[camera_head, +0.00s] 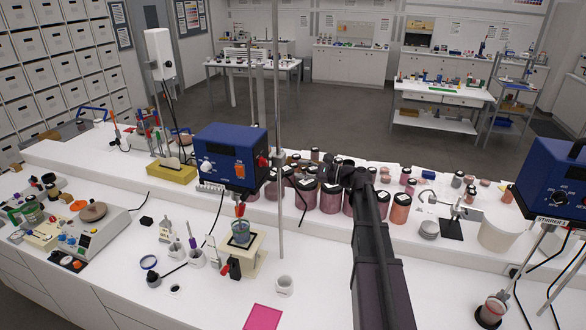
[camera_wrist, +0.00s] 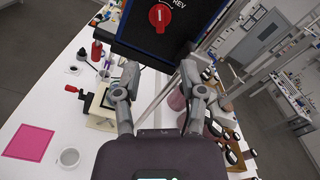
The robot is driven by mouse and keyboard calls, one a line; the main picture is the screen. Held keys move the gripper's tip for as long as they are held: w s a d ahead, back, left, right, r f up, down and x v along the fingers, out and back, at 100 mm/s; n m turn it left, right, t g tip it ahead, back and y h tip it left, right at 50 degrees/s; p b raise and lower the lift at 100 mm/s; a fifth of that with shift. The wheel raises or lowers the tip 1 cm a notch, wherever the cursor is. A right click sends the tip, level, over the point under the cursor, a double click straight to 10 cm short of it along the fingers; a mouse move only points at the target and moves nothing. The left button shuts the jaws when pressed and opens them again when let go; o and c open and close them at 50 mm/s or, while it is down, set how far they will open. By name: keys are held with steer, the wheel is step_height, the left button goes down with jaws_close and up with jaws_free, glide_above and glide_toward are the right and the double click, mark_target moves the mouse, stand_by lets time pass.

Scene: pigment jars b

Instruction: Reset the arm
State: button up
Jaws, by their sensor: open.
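My gripper (camera_wrist: 161,75) is open in the wrist view, with its two grey fingers spread apart and nothing held between them. A blue stirrer box (camera_wrist: 168,22) with a red knob is beyond the fingertips. In the head view, my dark arm reaches from the bottom up to the jar row, and my gripper (camera_head: 338,172) is at its far end, small and dark. It overlaps the pigment jars (camera_head: 331,197) in the picture. I cannot tell whether it touches any of them.
A metal rod (camera_head: 280,120) stands left of my gripper beside the blue stirrer box (camera_head: 232,156). A white cup (camera_head: 284,285) and pink sheet (camera_head: 263,317) lie on the near bench. Another blue stirrer (camera_head: 552,180) stands at right.

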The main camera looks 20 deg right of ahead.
steer(key=shift+s+d, duration=0.15)
steer(key=shift+d, duration=0.1)
stand_by(0.4)
steer(key=s+a+f+n+g+h+b, duration=0.2)
steer(key=s+a+f+n+b, duration=0.15)
steer(key=f, duration=0.45)
steer(key=s+a+f+n+g+h+b, duration=0.2)
steer(key=s+a+f+n+b, duration=0.15)
steer(key=f, duration=0.45)
steer(key=s+a+f+n+g+h+b, duration=0.25)
steer(key=s+a+f+b, duration=0.2)
steer(key=f, duration=0.35)
steer(key=s+d+f+n+g+h+b, duration=0.1)
steer(key=s+f+n+g+h+b, duration=0.2)
steer(key=s+f+n+h+b, duration=0.5)
steer(key=s+f+n+b, duration=0.1)
steer(key=s+f+b, duration=0.2)
steer(key=f, duration=0.6)
steer(key=shift+s+f, duration=0.25)
steer(key=shift+s, duration=1.15)
